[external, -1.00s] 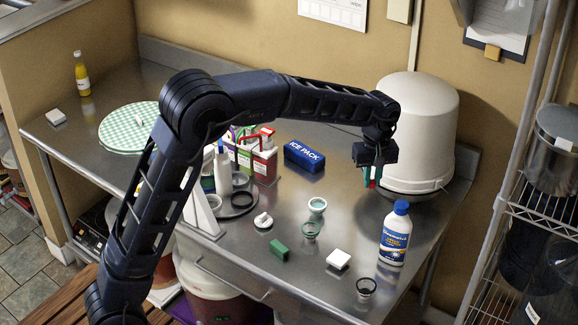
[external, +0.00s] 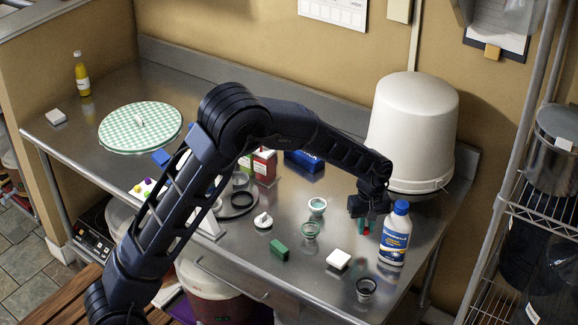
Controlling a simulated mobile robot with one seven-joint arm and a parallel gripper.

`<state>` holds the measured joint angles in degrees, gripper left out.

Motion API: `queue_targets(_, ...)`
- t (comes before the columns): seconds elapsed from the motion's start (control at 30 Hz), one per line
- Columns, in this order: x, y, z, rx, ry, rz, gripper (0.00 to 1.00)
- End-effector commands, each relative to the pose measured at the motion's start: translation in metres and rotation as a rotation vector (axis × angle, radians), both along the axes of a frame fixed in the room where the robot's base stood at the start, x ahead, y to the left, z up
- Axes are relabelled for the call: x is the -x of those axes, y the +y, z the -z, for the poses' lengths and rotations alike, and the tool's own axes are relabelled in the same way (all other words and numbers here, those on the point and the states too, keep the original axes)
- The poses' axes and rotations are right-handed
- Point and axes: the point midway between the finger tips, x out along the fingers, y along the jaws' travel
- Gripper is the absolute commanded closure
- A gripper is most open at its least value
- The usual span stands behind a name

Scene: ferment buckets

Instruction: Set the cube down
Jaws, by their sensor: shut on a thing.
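My gripper (external: 364,229) is at the right part of the steel table, pointing down, just left of the white bottle with a blue label (external: 395,236). Only a sliver of the cube shows; the fingers hide the rest. It is low over the table, but I cannot tell whether it touches the surface.
A green block (external: 279,249), a white block (external: 338,259) and small cups (external: 310,231) (external: 366,288) stand in front and to the left. A large upturned white bucket (external: 412,130) is behind. The blue ice pack (external: 304,161) lies at the back, partly hidden by my arm.

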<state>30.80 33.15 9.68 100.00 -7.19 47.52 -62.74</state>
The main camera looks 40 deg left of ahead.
Motion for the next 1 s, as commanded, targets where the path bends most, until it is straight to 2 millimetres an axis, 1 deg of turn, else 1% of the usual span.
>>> queue_targets(0.03,0.0,0.0,0.005,-0.001,0.001,0.0,1.0)
queue_targets(0.27,0.0,0.0,0.018,-0.001,0.001,0.0,1.0)
queue_targets(0.53,-0.001,0.001,0.051,-0.001,-0.001,-0.001,1.0)
queue_targets(0.93,0.0,0.0,0.055,0.0,-0.001,-0.001,1.0)
queue_targets(0.97,0.0,0.0,0.056,0.0,-0.001,-0.001,0.83)
queue_targets(1.0,-0.001,0.0,0.055,0.0,-0.001,-0.001,0.75)
